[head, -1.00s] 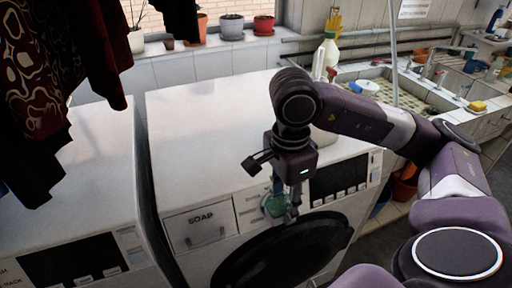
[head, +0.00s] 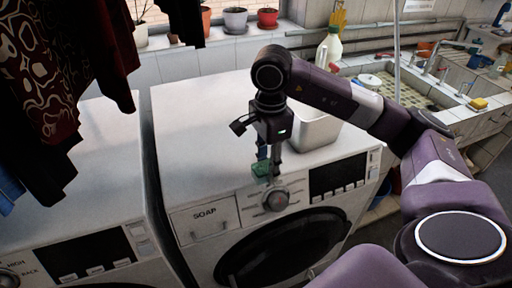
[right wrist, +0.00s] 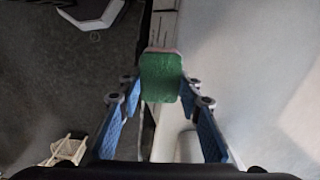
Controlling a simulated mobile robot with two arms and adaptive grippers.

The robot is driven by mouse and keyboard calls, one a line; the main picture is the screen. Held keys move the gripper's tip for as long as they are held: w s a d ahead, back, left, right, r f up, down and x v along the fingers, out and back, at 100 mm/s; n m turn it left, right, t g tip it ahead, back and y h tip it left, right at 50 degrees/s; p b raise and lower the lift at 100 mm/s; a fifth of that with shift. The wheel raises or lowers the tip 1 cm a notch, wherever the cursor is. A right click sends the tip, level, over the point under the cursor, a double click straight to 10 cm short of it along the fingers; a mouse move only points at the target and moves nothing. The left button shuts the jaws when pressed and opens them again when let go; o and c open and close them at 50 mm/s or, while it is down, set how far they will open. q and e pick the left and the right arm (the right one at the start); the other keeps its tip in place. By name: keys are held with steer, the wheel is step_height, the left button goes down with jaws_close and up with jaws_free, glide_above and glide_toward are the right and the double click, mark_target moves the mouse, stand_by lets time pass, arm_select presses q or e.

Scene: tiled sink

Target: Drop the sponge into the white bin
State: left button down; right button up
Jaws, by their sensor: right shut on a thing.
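A green sponge (head: 261,172) is held between the fingers of my right gripper (head: 268,168), in front of the upper front edge of the washing machine. In the right wrist view, the sponge (right wrist: 160,76) is pinched between the blue finger pads of my right gripper (right wrist: 160,88). The white bin (head: 318,131) stands on top of the washing machine, to the right of and behind the gripper; my arm hides part of it. My left gripper is not in view.
The washing machine (head: 190,125) has a mostly bare white top. A second machine (head: 105,150) stands at left, under dark hanging clothes (head: 65,70). A white bottle (head: 329,48) stands behind my arm. A yellow sponge (head: 478,103) lies by the tiled sink at right.

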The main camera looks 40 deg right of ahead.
steer(key=w, duration=0.2)
steer(key=w+d+p, duration=0.1)
steer(key=w, duration=0.1)
steer(key=w+p, duration=0.1)
steer(key=w, duration=0.1)
steer(key=shift+d, duration=0.25)
steer(key=shift+w+d+r+p, duration=0.1)
steer(key=shift+w+p, duration=0.2)
steer(key=shift+w, duration=0.25)
steer(key=f+p, duration=0.2)
steer(key=shift+w+d+f, duration=0.1)
steer(key=shift+w+f, duration=0.2)
steer(key=shift+w, duration=0.05)
steer(key=shift+f, duration=0.4)
steer(key=o, duration=0.6)
steer(key=shift+c, duration=0.2)
steer(key=o, duration=0.5)
steer(key=shift+c, duration=0.2)
